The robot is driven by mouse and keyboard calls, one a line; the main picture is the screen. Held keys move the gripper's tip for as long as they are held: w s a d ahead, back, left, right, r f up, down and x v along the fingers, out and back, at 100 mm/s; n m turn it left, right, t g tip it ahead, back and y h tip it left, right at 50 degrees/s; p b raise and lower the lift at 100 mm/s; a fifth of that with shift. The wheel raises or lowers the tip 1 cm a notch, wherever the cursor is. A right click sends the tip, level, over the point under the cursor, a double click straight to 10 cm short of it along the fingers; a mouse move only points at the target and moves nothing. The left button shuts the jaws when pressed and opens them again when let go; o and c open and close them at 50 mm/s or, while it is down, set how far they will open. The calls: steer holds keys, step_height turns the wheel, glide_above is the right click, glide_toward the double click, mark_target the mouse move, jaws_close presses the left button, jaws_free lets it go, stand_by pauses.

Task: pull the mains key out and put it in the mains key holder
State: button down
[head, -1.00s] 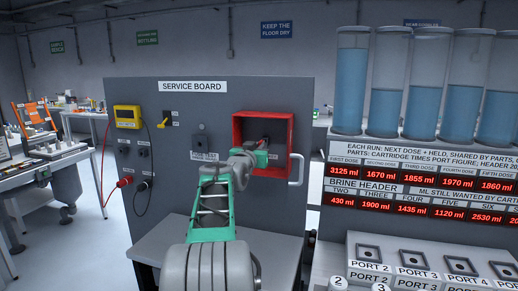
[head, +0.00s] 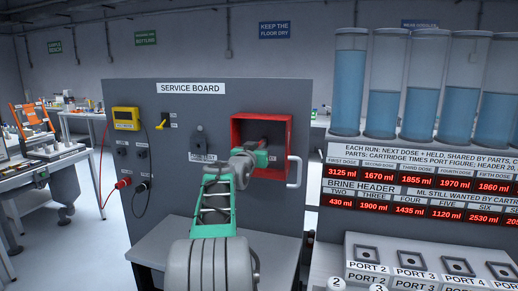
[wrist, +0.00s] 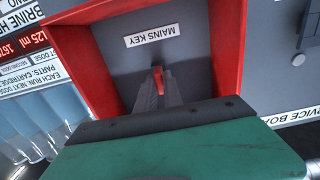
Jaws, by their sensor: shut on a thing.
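The mains key (wrist: 158,80) is a small red piece in the wrist view, held between the tips of my gripper's fingers (wrist: 164,92). It is in front of the back wall of an open red box (head: 236,146), below an upside-down MAINS KEY label (wrist: 151,36). I cannot tell whether its far end is still in its socket. In the head view my gripper (head: 264,148) reaches into the box, and the key is too small to make out.
The grey service board (head: 185,110) also carries a yellow meter (head: 126,118), a yellow-handled switch (head: 163,122) and hanging cables. A light handle (head: 295,171) stands at the box's right side. A grey bench (head: 265,250) lies below. Tall blue-filled cylinders (head: 350,85) stand at the right.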

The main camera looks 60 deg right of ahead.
steer(key=c, duration=0.9)
jaws_free()
steer(key=shift+a+f+b, duration=0.15)
steer(key=shift+a+b, duration=0.25)
steer(key=shift+b, duration=0.15)
steer(key=a+b, duration=0.2)
steer(key=s+a+b, duration=0.1)
steer(key=a+b, duration=0.1)
steer(key=a, duration=0.1)
steer(key=shift+a, duration=0.2)
steer(key=a, duration=0.2)
steer(key=a+b, duration=0.1)
steer(key=a, duration=0.2)
steer(key=s+a+b, duration=0.1)
steer(key=a, duration=0.1)
steer(key=shift+s+a, duration=0.1)
steer(key=shift+a, duration=0.1)
